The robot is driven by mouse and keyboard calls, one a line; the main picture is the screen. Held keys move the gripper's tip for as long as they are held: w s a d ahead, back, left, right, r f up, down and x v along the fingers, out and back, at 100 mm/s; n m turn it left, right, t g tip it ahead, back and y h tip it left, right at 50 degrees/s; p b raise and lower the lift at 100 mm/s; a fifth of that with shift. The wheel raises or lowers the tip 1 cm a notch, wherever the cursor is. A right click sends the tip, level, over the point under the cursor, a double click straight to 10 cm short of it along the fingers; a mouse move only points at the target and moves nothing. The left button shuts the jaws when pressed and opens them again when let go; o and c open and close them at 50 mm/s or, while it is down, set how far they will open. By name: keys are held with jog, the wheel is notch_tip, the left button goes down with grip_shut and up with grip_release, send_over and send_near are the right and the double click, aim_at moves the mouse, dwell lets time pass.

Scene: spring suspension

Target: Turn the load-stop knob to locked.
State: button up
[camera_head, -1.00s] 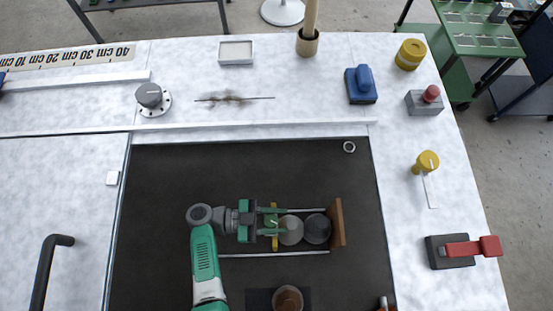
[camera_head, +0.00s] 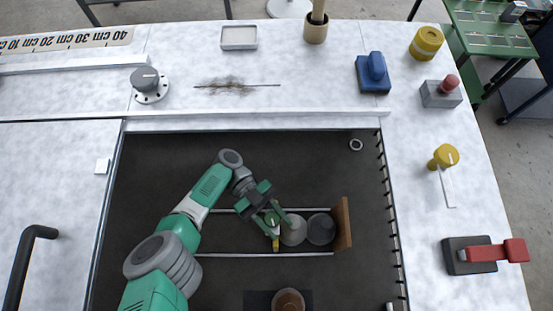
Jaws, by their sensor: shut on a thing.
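A small green knob (camera_head: 271,219) with a pale pointer line sits on a yellow stop plate (camera_head: 276,244) on a two-rod carriage in the dark recess; I take it to be the load-stop knob. My gripper (camera_head: 273,222) reaches in from the upper left at a slant, its fingers on either side of the knob, shut on it. The fingers partly hide the knob, and I cannot read any locked mark. Right of the plate are two round grey weights (camera_head: 321,229) and a brown wooden end board (camera_head: 343,224).
A round brown-topped object (camera_head: 288,301) stands below the carriage. A small ring (camera_head: 356,144) lies at the recess's upper right. On the white bench are a grey dial knob (camera_head: 147,79), a yellow knob (camera_head: 444,156), a red-handled lever (camera_head: 490,252) and a blue block (camera_head: 374,72).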

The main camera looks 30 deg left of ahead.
jog(key=m+g+b, duration=0.1)
jog(key=g+y+b, duration=0.1)
jog(key=b, duration=0.1)
jog(key=shift+s+f+m+g, duration=0.1)
jog(key=shift+f+m+g, duration=0.2)
jog(key=shift+f+m, duration=0.1)
jog(key=shift+r+m+g+y+b, duration=0.25)
jog(key=shift+m+g+y+b, duration=0.35)
jog(key=shift+b, duration=0.6)
jog(key=shift+s+r+g, duration=0.1)
jog(key=shift+r+g, duration=0.15)
jog(key=shift+g, duration=0.15)
jog(key=o, duration=1)
jog(key=shift+d, duration=0.1)
jog(key=shift+f+b, duration=0.15)
jog(key=shift+b, duration=0.25)
